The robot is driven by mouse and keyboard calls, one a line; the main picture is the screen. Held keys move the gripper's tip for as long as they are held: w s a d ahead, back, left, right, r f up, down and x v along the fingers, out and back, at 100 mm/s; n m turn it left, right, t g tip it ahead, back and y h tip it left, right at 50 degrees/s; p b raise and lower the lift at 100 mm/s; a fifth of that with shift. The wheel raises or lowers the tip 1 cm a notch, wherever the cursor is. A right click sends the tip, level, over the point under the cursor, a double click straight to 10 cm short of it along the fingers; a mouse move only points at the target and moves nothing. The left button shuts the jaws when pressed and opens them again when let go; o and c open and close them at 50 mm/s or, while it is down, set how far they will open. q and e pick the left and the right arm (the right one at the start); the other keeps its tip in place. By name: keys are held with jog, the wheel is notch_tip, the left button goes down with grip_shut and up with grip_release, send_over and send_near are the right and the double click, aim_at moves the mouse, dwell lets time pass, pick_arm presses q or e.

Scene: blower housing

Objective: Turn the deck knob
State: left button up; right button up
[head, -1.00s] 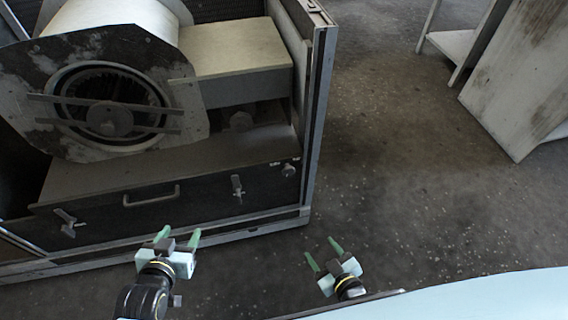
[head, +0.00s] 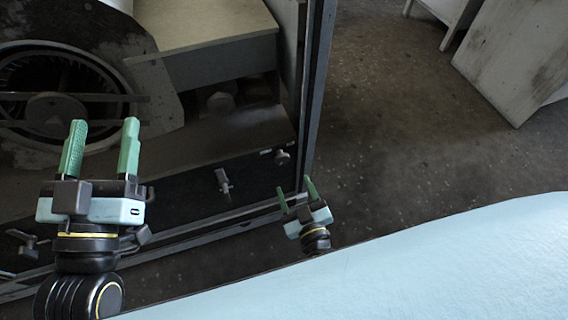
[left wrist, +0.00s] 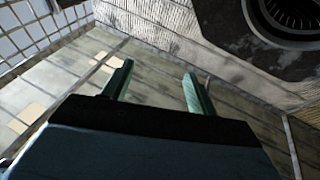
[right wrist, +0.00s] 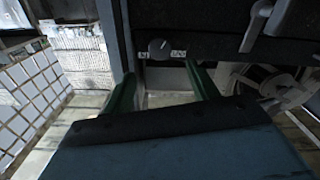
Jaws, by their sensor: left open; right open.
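The deck knob (head: 282,157) is a small round grey knob near the right end of the housing's dark front panel (head: 190,190). In the right wrist view the knob (right wrist: 158,47) shows beyond and between my fingertips, with small pale marks beside it. My right gripper (head: 296,190) is open and empty, close in front of the knob and apart from it. My left gripper (head: 102,140) is open and empty, raised in front of the left part of the housing. Its fingers (left wrist: 158,78) point at open space in the left wrist view.
A latch (head: 223,182) sits left of the knob, and another latch (head: 25,240) is further left. The housing's upright frame post (head: 312,110) stands just right of the knob. The blower (head: 55,100) fills the upper left. The floor to the right is clear up to a pale cabinet (head: 515,60).

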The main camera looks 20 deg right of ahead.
aim_at(283, 160)
jog(key=w+b, duration=0.2)
jog(key=w, duration=0.5)
jog(key=shift+w+a+f+b, duration=0.1)
jog(key=shift+w+a+b, duration=0.05)
jog(key=shift+w+b, duration=0.25)
pick_arm(q)
jog(key=shift+s+a+r+t+h, duration=0.1)
jog(key=shift+s+r+t+h, duration=0.15)
jog(key=shift+s+r+t, duration=0.45)
jog(key=shift+s+a+r+t+h, duration=0.15)
jog(key=shift+s+r+t, duration=0.25)
jog(key=shift+r+t, duration=0.55)
jog(key=shift+s+a+r+t+h, duration=0.1)
jog(key=shift+s+r+t+h, duration=0.35)
jog(key=shift+t, duration=0.6)
pick_arm(e)
jog(key=shift+w, duration=0.5)
pick_arm(q)
jog(key=shift+s+r, duration=0.1)
pick_arm(e)
jog(key=c, duration=1)
